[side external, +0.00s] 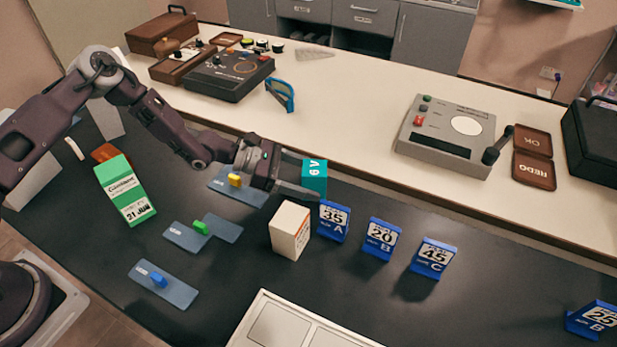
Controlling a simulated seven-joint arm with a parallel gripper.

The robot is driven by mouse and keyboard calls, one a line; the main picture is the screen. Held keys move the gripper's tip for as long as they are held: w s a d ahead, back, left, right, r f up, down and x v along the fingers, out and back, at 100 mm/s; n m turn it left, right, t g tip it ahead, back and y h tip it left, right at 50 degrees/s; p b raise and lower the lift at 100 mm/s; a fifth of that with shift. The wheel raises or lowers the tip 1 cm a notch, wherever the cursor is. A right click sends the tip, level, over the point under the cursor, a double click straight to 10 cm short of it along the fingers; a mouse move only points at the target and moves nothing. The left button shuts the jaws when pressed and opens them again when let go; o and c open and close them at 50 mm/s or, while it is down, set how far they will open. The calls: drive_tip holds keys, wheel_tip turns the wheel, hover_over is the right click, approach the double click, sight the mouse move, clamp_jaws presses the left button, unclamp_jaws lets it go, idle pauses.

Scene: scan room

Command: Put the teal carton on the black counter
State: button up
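The teal carton (314,177) is a small box with white lettering on its side. It sits between the fingertips of my gripper (301,174), which look shut on it. The gripper reaches out to the right, and the carton appears held above the black counter (340,275), near its far edge. The fingers hide part of the carton's left side. I cannot tell its exact height.
A cream carton (289,231) stands just below the gripper. Blue number signs (333,221) stand to its right. A green carton (124,190) and grey plates with coloured clips (187,236) lie left. A pale tray (290,325) is in front. The counter's right middle is clear.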

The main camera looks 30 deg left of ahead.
drive_tip(key=shift+r, duration=0.1)
drive_tip(key=v, duration=1.2)
drive_tip(key=shift+s, duration=0.1)
drive_tip(key=s+d+r+m+g+y, duration=0.2)
drive_tip(key=s+r+m+y, duration=0.1)
drive_tip(key=s+r+m, duration=0.55)
drive_tip(key=s+d+r+m+g+y, duration=0.2)
drive_tip(key=s+r+m, duration=0.35)
drive_tip(key=r, duration=0.55)
drive_tip(key=s+a+r+m+t+y, duration=0.1)
drive_tip(key=s+a+r+m+y, duration=0.1)
drive_tip(key=s, duration=0.4)
drive_tip(key=s+a+r+m+t+y, duration=0.2)
drive_tip(key=s+a+m+y, duration=0.1)
drive_tip(key=s, duration=0.3)
drive_tip(key=s+a+r+m+t+y, duration=0.1)
drive_tip(key=s+a+r+m+y, duration=0.1)
drive_tip(key=s+a, duration=0.3)
drive_tip(key=shift+s+r+m+t, duration=0.3)
drive_tip(key=shift+s+m, duration=0.4)
